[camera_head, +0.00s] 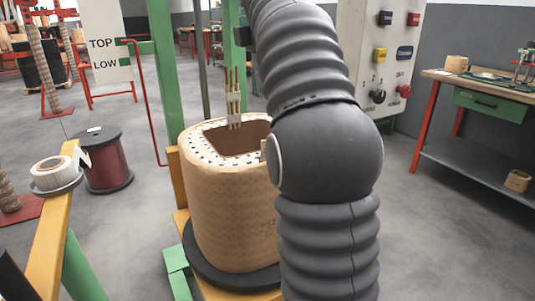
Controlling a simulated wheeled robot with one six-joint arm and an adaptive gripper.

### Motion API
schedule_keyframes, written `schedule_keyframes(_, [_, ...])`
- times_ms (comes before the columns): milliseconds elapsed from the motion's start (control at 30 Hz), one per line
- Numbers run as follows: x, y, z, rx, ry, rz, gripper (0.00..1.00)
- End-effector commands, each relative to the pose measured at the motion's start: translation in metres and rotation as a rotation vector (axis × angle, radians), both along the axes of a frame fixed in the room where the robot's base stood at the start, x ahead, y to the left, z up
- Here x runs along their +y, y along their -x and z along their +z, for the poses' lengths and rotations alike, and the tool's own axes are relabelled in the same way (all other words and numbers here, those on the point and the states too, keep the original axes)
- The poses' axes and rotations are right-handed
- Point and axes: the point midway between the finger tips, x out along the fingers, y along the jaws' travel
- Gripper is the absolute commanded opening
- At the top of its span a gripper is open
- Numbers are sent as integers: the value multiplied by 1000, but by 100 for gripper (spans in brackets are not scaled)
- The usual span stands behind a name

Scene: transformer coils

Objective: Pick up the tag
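I cannot clearly make out a tag. A small pale piece (233,108) with thin reddish leads stands upright at the top of the large tan coil (228,215); I cannot tell whether it is the tag. A white folded slip (83,156) shows beside a white tape roll (51,172) at the left, and I cannot tell what it is either. The coil has an open rectangular core and stands on a black round base. My own dark ribbed arm crosses in front of the coil's right side and hides part of it. My gripper is not in view.
A yellow beam (50,250) and a dark red spool (107,165) are at the left. A green post (163,60) rises behind the coil. A control panel (377,60) and a workbench (490,100) stand at the right. Grey floor before the bench is clear.

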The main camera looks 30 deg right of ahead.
Motion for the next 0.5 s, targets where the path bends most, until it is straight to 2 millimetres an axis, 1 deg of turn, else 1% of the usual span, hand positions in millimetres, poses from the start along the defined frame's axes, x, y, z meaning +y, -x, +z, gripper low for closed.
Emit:
schedule_keyframes(167, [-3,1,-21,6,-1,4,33])
schedule_keyframes(300, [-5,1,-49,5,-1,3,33])
schedule_keyframes(400, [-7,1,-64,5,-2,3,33])
schedule_keyframes(500, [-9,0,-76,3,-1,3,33])
